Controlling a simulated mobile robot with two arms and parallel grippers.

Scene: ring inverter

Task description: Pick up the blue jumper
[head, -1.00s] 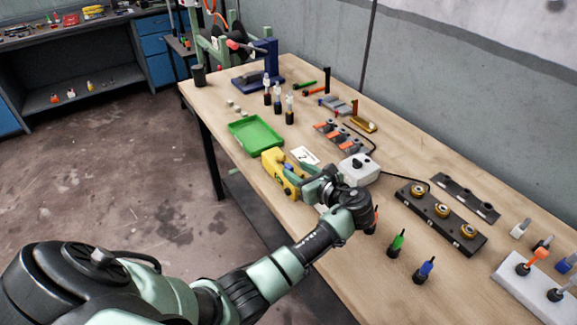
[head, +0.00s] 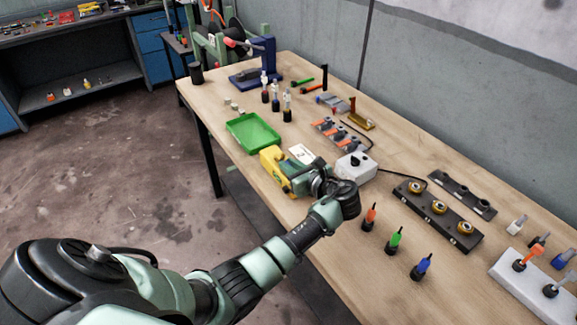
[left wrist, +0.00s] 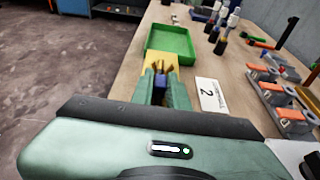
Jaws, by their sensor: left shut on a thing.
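My left gripper (head: 292,178) is low over the bench beside a yellow block (head: 273,158). I cannot make out what that thing is. A blue piece (head: 565,257) lies at the bench's right edge, and a blue-handled tool (head: 422,266) stands near the front; neither is clearly the jumper. My right gripper is not in view.
A green tray (head: 253,132) lies beyond the yellow block. A card marked 2 (left wrist: 211,95) is to the right of the gripper. A grey box with a black knob (head: 356,167), orange (head: 369,217) and green (head: 395,239) tools and a black ring block (head: 437,210) are nearby.

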